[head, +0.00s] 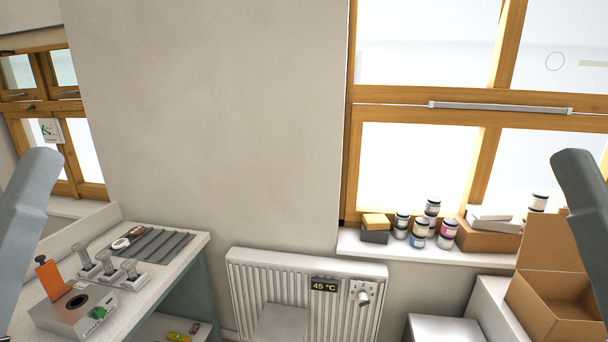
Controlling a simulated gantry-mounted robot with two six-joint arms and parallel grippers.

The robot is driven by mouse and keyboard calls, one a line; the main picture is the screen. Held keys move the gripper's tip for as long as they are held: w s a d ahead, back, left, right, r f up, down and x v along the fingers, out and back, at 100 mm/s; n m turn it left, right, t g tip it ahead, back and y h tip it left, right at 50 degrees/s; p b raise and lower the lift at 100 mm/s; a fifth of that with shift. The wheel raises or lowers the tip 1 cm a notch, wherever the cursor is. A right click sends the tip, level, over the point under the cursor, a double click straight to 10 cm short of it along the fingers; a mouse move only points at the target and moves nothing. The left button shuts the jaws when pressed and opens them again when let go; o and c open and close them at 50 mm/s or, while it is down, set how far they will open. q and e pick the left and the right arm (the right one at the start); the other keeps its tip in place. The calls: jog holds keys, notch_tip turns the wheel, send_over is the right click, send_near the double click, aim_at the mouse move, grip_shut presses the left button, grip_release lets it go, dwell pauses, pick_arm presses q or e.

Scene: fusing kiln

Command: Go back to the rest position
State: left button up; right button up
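Neither of my grippers is in the head view. A grey link of my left arm rises at the left edge, and a grey link of my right arm stands at the right edge. Their lower ends run out of the picture, so I cannot see what the grippers hold or touch.
A radiator (245,278) with a 45 °C display is at centre. Jars (447,235) line the windowsill; an open cardboard box (552,300) stands right.

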notch_tip(320, 180, up, 32)
jog(key=p, duration=2.9)
notch_tip(320, 180, down, 61)
jog(key=b, duration=6.1)
